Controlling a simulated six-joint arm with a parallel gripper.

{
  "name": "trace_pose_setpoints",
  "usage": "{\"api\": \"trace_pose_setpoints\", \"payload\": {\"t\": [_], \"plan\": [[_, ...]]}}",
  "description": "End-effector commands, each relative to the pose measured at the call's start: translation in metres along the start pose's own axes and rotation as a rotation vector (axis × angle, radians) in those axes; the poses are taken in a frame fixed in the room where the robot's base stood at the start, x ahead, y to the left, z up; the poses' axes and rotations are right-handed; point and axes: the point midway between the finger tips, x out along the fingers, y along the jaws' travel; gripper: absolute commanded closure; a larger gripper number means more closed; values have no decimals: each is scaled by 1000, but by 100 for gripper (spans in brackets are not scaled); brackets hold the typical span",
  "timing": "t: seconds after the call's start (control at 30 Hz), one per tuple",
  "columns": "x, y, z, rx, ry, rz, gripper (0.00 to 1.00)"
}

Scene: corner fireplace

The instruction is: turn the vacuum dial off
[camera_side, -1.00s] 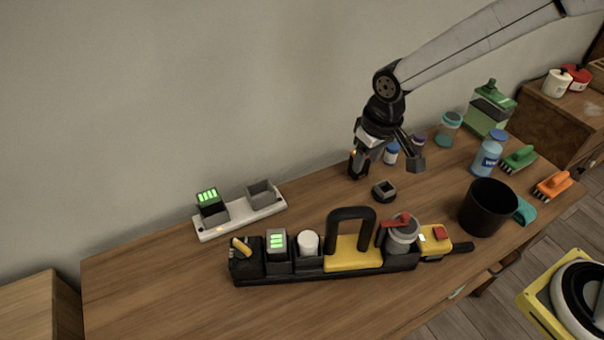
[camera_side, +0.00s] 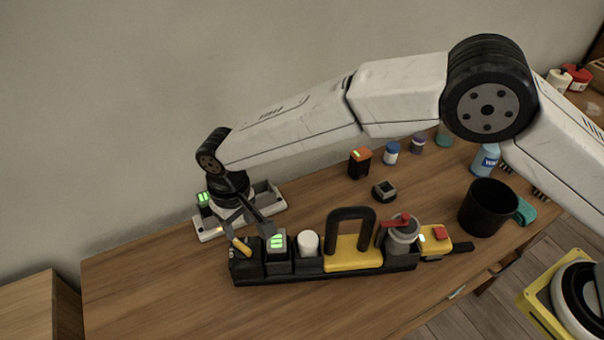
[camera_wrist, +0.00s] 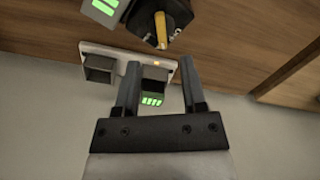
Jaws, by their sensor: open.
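The dial is a dark knob with a yellow pointer (camera_side: 241,246) at the left end of the black and yellow vacuum (camera_side: 345,262). In the wrist view the yellow pointer (camera_wrist: 161,30) shows at the top, beyond my fingertips. My gripper (camera_side: 250,224) is open above and just behind the dial's end of the vacuum; I cannot tell whether a finger touches it. In the wrist view my gripper (camera_wrist: 158,66) has nothing between its fingers; they are apart, with the charger in the background. A battery block with green bars (camera_side: 277,241) sits in the vacuum beside the dial.
A white charger (camera_side: 208,235) with a green-lit battery (camera_side: 203,199) lies behind the dial, partly hidden by my wrist. A black and orange block (camera_side: 360,163), a small dark square holder (camera_side: 384,191) and a black cup (camera_side: 488,207) stand to the right. The table's front left is clear.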

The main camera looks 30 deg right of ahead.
Motion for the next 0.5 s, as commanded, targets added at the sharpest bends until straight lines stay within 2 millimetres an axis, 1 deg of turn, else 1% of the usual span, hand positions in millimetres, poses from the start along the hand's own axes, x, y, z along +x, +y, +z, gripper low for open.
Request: {"api": "trace_pose_setpoints", "payload": {"t": [0.27,0.37,0.5], "plan": [[3,-2,0,-1,-1,1,47],[7,-2,0,-1,-2,1,47],[19,-1,0,-1,-3,1,47]]}}
